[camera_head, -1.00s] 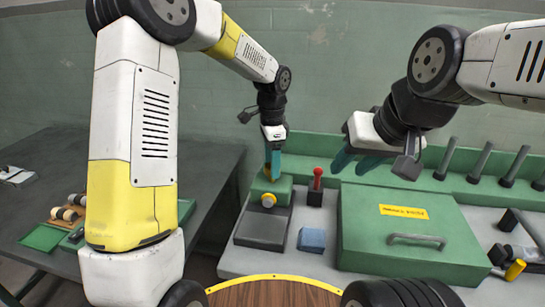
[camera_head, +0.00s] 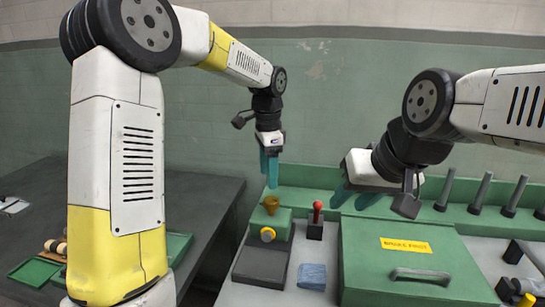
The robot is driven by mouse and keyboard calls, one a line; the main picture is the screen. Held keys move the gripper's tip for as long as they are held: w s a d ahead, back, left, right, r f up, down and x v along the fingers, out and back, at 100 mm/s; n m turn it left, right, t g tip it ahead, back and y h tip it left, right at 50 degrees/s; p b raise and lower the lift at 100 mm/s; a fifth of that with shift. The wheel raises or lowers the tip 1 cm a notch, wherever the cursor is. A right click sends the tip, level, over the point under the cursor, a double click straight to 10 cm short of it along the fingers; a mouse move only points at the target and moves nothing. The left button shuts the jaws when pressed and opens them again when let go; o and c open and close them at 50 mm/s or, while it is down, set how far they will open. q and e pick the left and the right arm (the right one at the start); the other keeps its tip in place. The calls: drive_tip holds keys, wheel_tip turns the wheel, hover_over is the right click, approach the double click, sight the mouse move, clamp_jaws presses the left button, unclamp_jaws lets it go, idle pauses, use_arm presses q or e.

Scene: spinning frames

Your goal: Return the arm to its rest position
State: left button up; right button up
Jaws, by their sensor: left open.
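My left gripper (camera_head: 270,170) points straight down with its teal fingers above a small brass-coloured piece (camera_head: 271,204). A gap separates the fingertips from the piece. It is empty; the fingers are seen nearly edge-on. The brass piece sits on a green block with a yellow button (camera_head: 267,234) at the back left of the bench. My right gripper (camera_head: 355,198) hangs above the back edge of the green lidded box, its two teal fingers apart with nothing seen between them.
The green box (camera_head: 422,264) with a grey handle fills the middle of the bench. A red-knobbed lever (camera_head: 317,214), a blue block (camera_head: 312,276) and a dark pad (camera_head: 262,264) stand left of it. Dark upright pegs (camera_head: 480,192) line the back right. A dark table (camera_head: 205,200) is at left.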

use_arm(q)
drive_tip(key=s+a+r+n+t, duration=0.2)
drive_tip(key=s+a+r+n, duration=0.5)
drive_tip(key=s, duration=0.3)
drive_tip(key=s+a+n+t+h, duration=0.2)
drive_tip(key=s+a+n+t, duration=0.2)
drive_tip(key=s, duration=0.9)
drive_tip(key=a+n, duration=0.1)
drive_tip(key=n, duration=0.2)
drive_tip(key=shift+a+f, duration=0.25)
drive_tip(key=shift+a, duration=0.15)
